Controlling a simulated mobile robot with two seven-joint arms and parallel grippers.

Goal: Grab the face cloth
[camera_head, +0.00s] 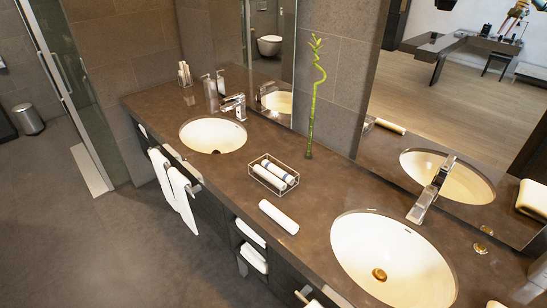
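A white rolled cloth (278,217) lies on the brown counter between the two basins, near the front edge. It looks like the face cloth. Beside it, further back, a clear-sided tray (254,175) holds more white rolls (274,174) with dark bands. I cannot tell for certain whether those are face cloths too. Neither of my grippers shows directly in the head view, and nothing is seen touching the rolled cloth.
Basins (212,136) and (385,262) flank the cloth, each with a chrome tap. A green bamboo stalk (313,100) stands behind the tray. White towels (172,190) hang on the front, and folded towels (252,258) sit below. Counter around the cloth is clear.

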